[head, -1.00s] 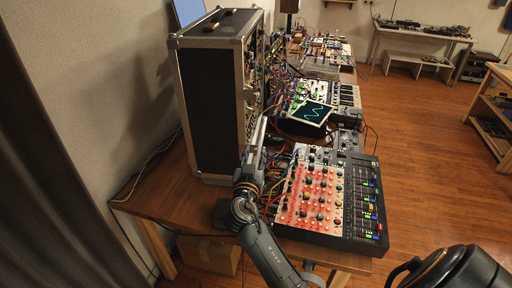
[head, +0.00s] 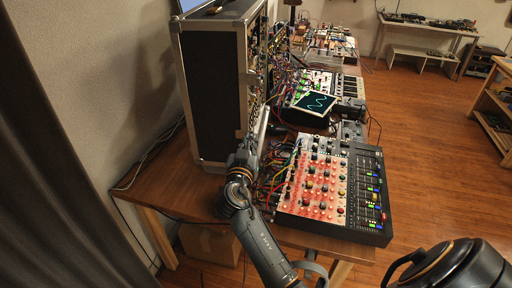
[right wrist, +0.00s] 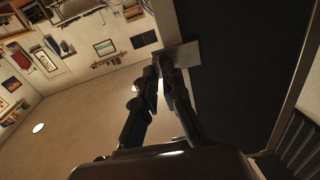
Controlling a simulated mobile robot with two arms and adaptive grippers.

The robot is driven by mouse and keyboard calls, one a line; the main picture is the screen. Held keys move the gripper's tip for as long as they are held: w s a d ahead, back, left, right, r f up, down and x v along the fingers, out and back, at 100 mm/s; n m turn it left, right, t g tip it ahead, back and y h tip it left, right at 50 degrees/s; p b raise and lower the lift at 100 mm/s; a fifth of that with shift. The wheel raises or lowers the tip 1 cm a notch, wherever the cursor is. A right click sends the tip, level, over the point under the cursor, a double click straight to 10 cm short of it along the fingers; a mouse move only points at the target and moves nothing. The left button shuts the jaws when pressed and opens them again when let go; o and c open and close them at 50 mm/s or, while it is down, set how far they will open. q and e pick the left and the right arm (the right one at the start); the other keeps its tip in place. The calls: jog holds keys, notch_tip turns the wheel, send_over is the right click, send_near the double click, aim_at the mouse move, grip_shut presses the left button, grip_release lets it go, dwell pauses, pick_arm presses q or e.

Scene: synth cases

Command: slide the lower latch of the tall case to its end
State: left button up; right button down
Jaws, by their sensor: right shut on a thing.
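The tall case (head: 208,85) is black with metal edging and stands upright at the back left of the table. My right gripper (head: 247,141) is at the lower part of its front edge, and my forearm partly hides that area. In the right wrist view the fingers (right wrist: 165,66) are closed on a small grey metal plate (right wrist: 184,54) at the edge of the dark case panel (right wrist: 225,95). This plate appears to be the lower latch. How far along its track it is, I cannot tell. My left gripper is not in view.
A mixer (head: 320,195) with red and dark panels lies right of my forearm. Patch cables (head: 272,165) hang close beside it. A small screen (head: 316,103) stands behind.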

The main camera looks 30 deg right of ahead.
jog(key=shift+w+a+r, duration=0.1)
jog(key=shift+w+a, duration=0.1)
jog(key=shift+a, duration=0.05)
jog(key=c, duration=1.5)
grip_release()
jog(key=shift+w, duration=0.1)
jog(key=shift+o, duration=0.3)
jog(key=shift+w+a, duration=0.1)
notch_tip(320, 180, up, 10)
jog(key=shift+f, duration=0.1)
